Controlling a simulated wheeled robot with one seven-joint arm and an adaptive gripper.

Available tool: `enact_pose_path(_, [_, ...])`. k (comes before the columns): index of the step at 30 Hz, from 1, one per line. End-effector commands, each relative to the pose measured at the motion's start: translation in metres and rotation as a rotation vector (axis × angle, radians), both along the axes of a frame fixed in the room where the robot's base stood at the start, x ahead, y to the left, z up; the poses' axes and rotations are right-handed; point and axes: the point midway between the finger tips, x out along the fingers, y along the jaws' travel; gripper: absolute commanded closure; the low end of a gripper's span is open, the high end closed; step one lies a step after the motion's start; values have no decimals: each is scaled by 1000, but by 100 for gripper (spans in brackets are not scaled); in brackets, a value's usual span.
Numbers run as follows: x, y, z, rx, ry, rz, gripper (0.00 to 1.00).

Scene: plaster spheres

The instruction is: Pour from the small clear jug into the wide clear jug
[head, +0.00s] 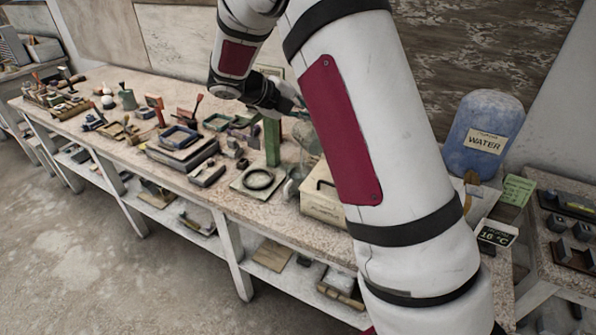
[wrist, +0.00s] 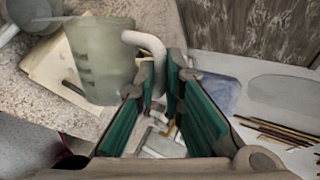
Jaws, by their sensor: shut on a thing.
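The small clear jug (wrist: 103,60) fills the upper left of the wrist view, with its pale handle (wrist: 150,45) running down between the fingers. My gripper (wrist: 160,78) is shut on that handle. In the head view my gripper (head: 296,107) is over the back of the bench, with the small jug (head: 307,136) just below it, partly behind my arm. The wide clear jug (head: 290,190) seems to stand on the bench below and left of it, faint and partly hidden. Part of it shows in the wrist view's top left corner (wrist: 30,12). Any contents are unclear.
A cream box (head: 322,203) stands beside the wide jug. A green upright block (head: 272,143) and a plate with a dark ring (head: 257,180) are to the left. A blue water container (head: 482,135) stands at right. Tools crowd the bench's left part.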

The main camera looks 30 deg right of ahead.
Motion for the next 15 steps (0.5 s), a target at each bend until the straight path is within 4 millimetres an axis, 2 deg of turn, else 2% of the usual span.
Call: enact_pose_path(15, [7, 0, 1, -3, 35, 0, 100])
